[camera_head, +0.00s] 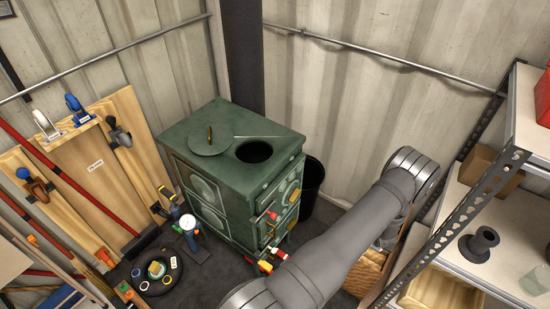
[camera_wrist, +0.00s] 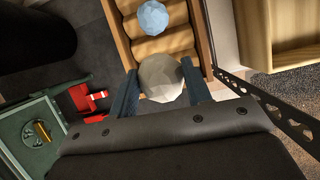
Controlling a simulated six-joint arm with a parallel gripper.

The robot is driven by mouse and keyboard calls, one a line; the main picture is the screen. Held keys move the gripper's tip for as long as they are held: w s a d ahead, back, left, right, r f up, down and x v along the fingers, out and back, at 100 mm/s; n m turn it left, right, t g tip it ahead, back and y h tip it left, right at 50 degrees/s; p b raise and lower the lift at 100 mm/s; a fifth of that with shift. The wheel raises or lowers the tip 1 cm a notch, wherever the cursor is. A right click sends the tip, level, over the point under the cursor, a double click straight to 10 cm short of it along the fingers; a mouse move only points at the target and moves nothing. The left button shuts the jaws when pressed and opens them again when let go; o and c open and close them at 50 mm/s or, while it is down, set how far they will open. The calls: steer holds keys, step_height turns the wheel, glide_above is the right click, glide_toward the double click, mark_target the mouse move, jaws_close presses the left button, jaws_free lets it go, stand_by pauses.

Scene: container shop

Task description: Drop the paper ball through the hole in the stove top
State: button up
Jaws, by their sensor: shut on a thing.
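The green stove (camera_head: 228,162) stands in the corner. Its round hole (camera_head: 254,151) is open and dark. The lid (camera_head: 211,140) lies flat on the stove top to the left of the hole. In the wrist view, my gripper (camera_wrist: 160,80) is shut on the off-white, faceted paper ball (camera_wrist: 161,76), which sits between its two dark fingers. The wrist view also shows a wooden crate (camera_wrist: 123,38) beyond the fingers. In the head view, my arm hides the gripper and the ball. A green corner of the stove shows at lower left in the wrist view.
A light blue ball (camera_wrist: 153,17) lies in the crate. A black bin (camera_head: 312,187) stands right of the stove. A metal shelf (camera_head: 470,225) with a dark spool (camera_head: 479,244) is close at right. Tools and boards lean at left.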

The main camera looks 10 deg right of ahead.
steer(key=w+a+r+m+g+h, duration=0.15)
steer(key=w+r+m, duration=0.35)
steer(key=w+r, duration=0.55)
steer(key=w+a+r+m+g, duration=0.2)
steer(key=w+a+r+m, duration=0.3)
steer(key=r, duration=0.3)
steer(key=w+a+r+m+g, duration=0.1)
steer(key=w+a+r+m, duration=0.25)
steer(key=a+r, duration=0.3)
steer(key=w+a+r+n+t, duration=0.1)
steer(key=w+a+r+n, duration=0.2)
steer(key=a+r, duration=0.65)
steer(key=w+a+r+n+t, duration=0.15)
steer(key=a+r, duration=0.45)
steer(key=a, duration=0.6)
steer(key=w+a+r+n, duration=0.35)
steer(key=a+r, duration=0.35)
steer(key=a, duration=0.4)
step_height(320, 180, down, 8)
steer(key=shift+a+f, duration=0.15)
steer(key=shift+w+m+y, duration=0.1)
steer(key=shift+m+y, duration=0.15)
